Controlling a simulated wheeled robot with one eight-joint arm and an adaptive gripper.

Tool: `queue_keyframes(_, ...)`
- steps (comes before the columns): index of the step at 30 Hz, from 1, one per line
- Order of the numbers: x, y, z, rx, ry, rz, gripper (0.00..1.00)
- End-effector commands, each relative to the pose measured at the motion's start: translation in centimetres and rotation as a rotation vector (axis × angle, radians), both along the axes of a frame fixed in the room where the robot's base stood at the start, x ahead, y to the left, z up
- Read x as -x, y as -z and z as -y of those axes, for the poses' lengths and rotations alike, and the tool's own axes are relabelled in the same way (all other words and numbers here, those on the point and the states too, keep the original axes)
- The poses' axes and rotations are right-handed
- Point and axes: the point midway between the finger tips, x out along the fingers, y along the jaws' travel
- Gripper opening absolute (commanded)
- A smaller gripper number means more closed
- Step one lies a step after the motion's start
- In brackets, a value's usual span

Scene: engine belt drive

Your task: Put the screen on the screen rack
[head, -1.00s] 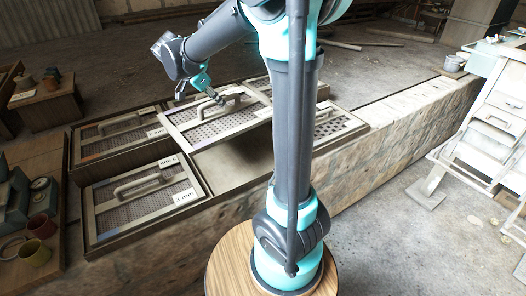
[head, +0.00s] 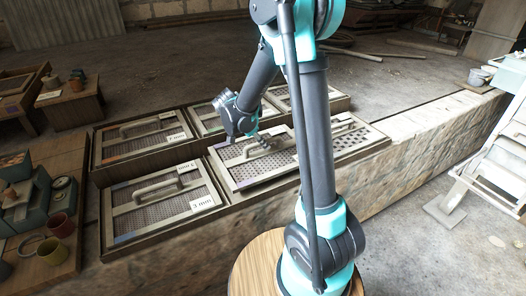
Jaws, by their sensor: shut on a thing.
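The held screen (head: 283,160), a light frame with perforated mesh and a bar handle, is at the front middle bay of the screen rack (head: 150,248). It looks low and nearly flat there; I cannot tell if it rests fully in the bay. My gripper (head: 262,141) is shut on its handle, its fingers reaching down from behind. The rack is a dark wooden frame with two rows of bays. My arm hides part of the held screen's right side and of the right-hand bays.
Other screens lie in the rack: one marked 3 mm (head: 163,203) at front left, one at back left (head: 143,137), others at back and right. A side table with cups (head: 57,250) stands left.

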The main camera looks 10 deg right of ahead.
Motion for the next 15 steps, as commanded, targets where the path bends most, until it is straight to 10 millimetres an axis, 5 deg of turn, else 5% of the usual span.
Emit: queue_keyframes(15,0.0,3.9,0.0,0.001,0.0,0.0,0.0)
